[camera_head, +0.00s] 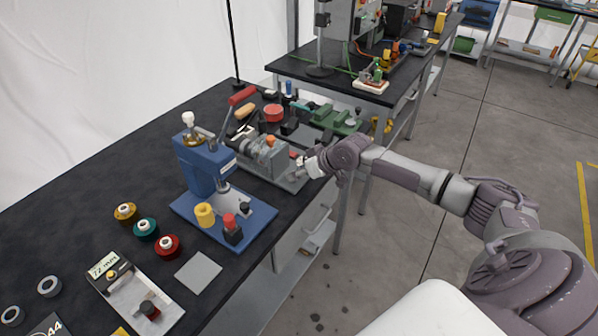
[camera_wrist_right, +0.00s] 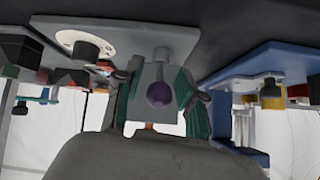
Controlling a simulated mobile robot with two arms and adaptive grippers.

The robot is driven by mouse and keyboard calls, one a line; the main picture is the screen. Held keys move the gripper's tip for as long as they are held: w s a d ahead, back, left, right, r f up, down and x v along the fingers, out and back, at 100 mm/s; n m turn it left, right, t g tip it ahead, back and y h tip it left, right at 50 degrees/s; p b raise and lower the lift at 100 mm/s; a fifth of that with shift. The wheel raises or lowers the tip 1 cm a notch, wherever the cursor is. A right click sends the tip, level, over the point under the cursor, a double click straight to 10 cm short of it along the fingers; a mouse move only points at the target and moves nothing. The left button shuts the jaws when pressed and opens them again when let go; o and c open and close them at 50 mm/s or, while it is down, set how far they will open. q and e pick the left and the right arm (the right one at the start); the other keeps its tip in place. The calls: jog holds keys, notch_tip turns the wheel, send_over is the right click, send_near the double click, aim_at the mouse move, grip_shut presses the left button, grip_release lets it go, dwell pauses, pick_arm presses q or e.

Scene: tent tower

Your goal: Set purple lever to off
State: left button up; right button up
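The purple lever shows in the right wrist view as a round, dark purple knob (camera_wrist_right: 161,94) in front of a grey block (camera_wrist_right: 148,76). In the head view I cannot make out the knob; my right gripper (camera_head: 307,166) covers the front right end of the grey bench machine (camera_head: 262,158). In the wrist view, teal-edged fingers stand apart on both sides of the knob, with gaps between them and it. The right gripper looks open, and contact with the lever is not visible. The lever's shaft and setting are hard to tell. My left gripper is out of view.
A blue press (camera_head: 205,165) stands left of the grey machine, and a green vise (camera_head: 330,118) stands behind it. Spools, a grey plate (camera_head: 198,272) and a tray with a caliper-like tool lie nearer on the black bench. The floor to the right is clear.

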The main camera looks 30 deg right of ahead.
grip_shut()
jog(key=shift+w+r+p, duration=0.1)
jog(key=shift+r+p, duration=0.1)
jog(key=shift+p, duration=0.3)
jog(key=g+p, duration=0.2)
jog(key=p, duration=0.1)
jog(key=w+r+g+h+p, duration=0.1)
jog(key=p, duration=0.1)
jog(key=shift+a, duration=0.25)
jog(key=shift+w+a+f+g+h+p, duration=0.1)
jog(key=shift+w+g+h+p, duration=0.15)
jog(key=shift+g, duration=0.3)
jog(key=shift+w+a+g+h+p, duration=0.1)
jog(key=shift+g+h+p, duration=0.15)
jog(key=shift+g, duration=0.3)
jog(key=shift+w+f+g+h, duration=0.2)
jog(key=shift+g+h, duration=0.3)
jog(key=shift+g, duration=0.5)
jog(key=shift+r, duration=0.1)
grip_release()
jog(key=shift+w, duration=0.1)
